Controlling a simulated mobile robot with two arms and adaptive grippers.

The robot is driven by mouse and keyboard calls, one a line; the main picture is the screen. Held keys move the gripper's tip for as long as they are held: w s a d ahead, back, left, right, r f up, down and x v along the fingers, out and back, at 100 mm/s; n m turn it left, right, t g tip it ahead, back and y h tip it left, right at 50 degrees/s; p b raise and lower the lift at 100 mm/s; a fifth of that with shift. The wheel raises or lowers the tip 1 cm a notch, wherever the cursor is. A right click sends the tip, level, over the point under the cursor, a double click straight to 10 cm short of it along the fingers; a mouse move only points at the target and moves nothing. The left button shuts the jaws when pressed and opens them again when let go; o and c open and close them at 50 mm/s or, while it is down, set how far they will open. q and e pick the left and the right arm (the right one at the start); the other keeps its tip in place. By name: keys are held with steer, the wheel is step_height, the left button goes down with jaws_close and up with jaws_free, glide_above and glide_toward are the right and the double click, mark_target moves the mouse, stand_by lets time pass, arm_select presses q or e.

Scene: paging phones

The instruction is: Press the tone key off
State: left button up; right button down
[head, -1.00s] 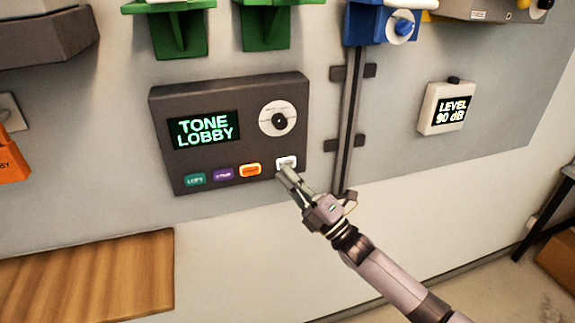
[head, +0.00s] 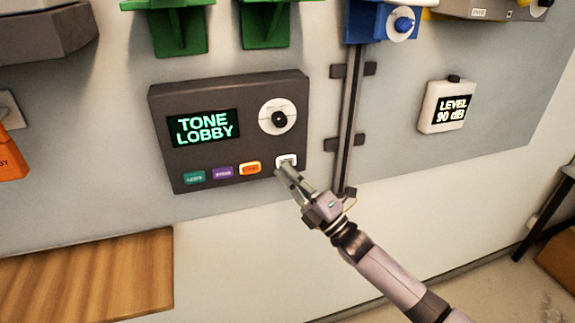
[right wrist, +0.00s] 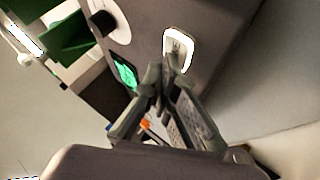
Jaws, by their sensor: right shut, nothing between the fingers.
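A dark grey paging panel (head: 222,150) is fixed to the wall. Its screen (head: 204,127) reads "TONE LOBBY" in green. A teal key (head: 195,178), a purple key (head: 223,173), an orange key (head: 250,169) and a white key (head: 288,159) line its lower edge; I cannot read their labels surely. My right gripper (head: 281,170) is shut and empty, its tips just below the white key. In the right wrist view, the tips (right wrist: 165,65) are close to the white key (right wrist: 178,46); I cannot tell whether they touch it. My left gripper is out of view.
A round white dial (head: 279,117) sits above the white key. A vertical rail (head: 350,120) stands just right of the panel. A white meter (head: 447,107) reads "LEVEL 90 dB". A wooden surface (head: 85,275) lies lower left. The wall below the panel is bare.

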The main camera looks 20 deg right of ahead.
steer(key=shift+w, duration=0.2)
steer(key=shift+s, duration=0.45)
steer(key=s+p, duration=0.2)
steer(key=s, duration=0.4)
steer(key=shift+d+p, duration=0.15)
steer(key=shift+p, duration=0.25)
